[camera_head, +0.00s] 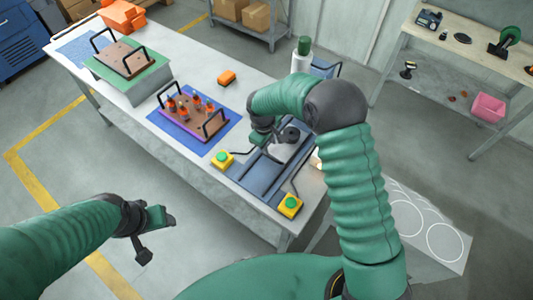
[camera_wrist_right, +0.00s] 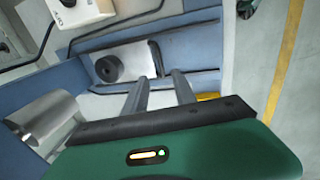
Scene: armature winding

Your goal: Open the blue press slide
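The blue press (camera_head: 262,178) stands at the near right end of the white table. Its grey slide parts and a dark round piece (camera_head: 290,135) show beside my right gripper (camera_head: 262,138), which is partly hidden by its own arm. In the right wrist view, my right gripper (camera_wrist_right: 160,84) has two grey fingers apart, with a gap between them.
A brown tray with handles (camera_head: 192,112) holds several orange-and-dark parts. Another tray (camera_head: 122,58) stands on a green-topped block. A green-and-white bottle (camera_head: 302,58) stands behind the press.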

